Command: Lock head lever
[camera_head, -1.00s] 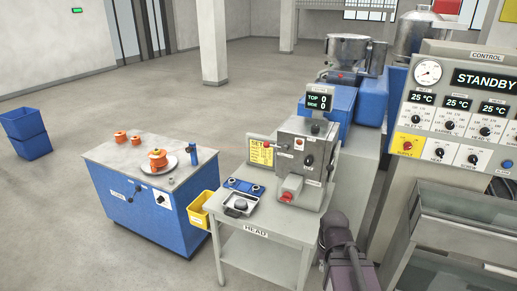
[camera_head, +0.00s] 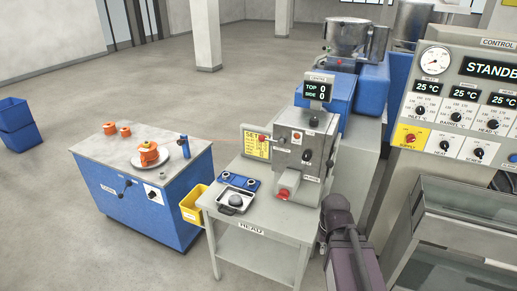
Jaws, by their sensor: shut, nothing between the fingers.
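The head unit (camera_head: 294,150) is a grey box-like machine on the table labelled HEAD (camera_head: 250,228). Its front carries small dark knobs and labels too small to read. A red-ended part (camera_head: 282,194) sticks out low at the front. A dark lever-like part (camera_head: 333,158) shows at its right side. I cannot tell which of these is the head lever, or whether it is locked. My arm's dark joint and purple link rise at the lower middle, in front and to the right of the table. My gripper is not clearly visible.
A display (camera_head: 318,91) above the head reads TOP 0, SIDE 0. A tray (camera_head: 235,202) and yellow bin (camera_head: 194,203) are at the table's left. A blue cabinet (camera_head: 150,205) with orange spools stands farther left. The control cabinet (camera_head: 461,110) stands close on the right.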

